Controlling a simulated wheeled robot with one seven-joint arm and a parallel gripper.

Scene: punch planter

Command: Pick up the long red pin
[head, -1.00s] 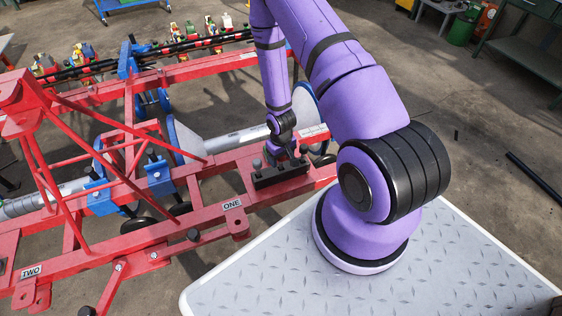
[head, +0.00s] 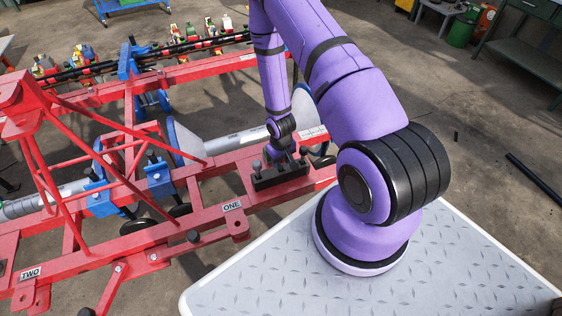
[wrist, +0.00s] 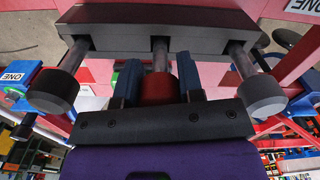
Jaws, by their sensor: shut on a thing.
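A black block (wrist: 160,33) holds three pins in a row. The middle one is the red pin (wrist: 158,89), with a round red head and a grey shaft that runs into the block. My gripper (wrist: 158,72) has its two dark blue-black fingers on either side of the red head and is shut on it. The shaft is still inside the block. In the head view my gripper (head: 287,157) is down at the block (head: 280,178), and it hides the red pin there.
Dark-headed pins stand left (wrist: 53,90) and right (wrist: 262,95) of my gripper, close to its fingers. The block sits on a red frame (head: 200,215) near the "ONE" label (head: 232,207). Red braces and blue brackets (head: 160,180) rise to the left.

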